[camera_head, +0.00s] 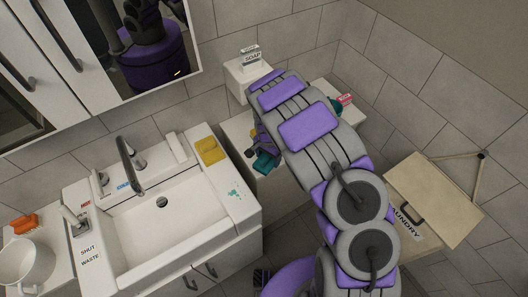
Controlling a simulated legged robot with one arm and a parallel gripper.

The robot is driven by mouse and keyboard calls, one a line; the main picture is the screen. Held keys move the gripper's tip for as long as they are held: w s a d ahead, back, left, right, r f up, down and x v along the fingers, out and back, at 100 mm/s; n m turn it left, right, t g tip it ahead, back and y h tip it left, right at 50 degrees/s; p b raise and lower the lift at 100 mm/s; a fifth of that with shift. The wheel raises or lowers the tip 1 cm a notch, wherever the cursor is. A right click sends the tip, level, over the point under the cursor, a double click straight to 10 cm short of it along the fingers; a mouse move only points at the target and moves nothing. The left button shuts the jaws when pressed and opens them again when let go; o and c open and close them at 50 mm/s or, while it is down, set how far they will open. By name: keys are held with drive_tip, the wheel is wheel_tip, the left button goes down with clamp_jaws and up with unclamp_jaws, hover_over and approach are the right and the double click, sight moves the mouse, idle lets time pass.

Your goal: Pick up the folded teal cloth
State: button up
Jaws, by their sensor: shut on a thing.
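The folded teal cloth (266,163) is at the end of my arm, at the right of the sink, over or just above a pale shelf surface. My gripper (263,150) is shut on it, with the cloth showing below the fingers. My arm hides part of the gripper and the surface behind it. I cannot tell whether the cloth still touches the surface.
A white sink (170,222) with a faucet (127,165) is at the left. A yellow cloth (210,150) lies on its right rim, near teal spots (235,193). A soap holder (247,72) is behind. An open-lidded laundry box (418,246) is at the right. A mug (28,262) stands lower left.

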drive_tip(key=s+d+r+p, duration=0.1)
drive_tip(key=s+d, duration=0.6)
drive_tip(key=s, duration=0.3)
drive_tip(key=shift+s+d+r, duration=0.15)
drive_tip(key=shift+s+d, duration=0.05)
drive_tip(key=shift+s, duration=0.15)
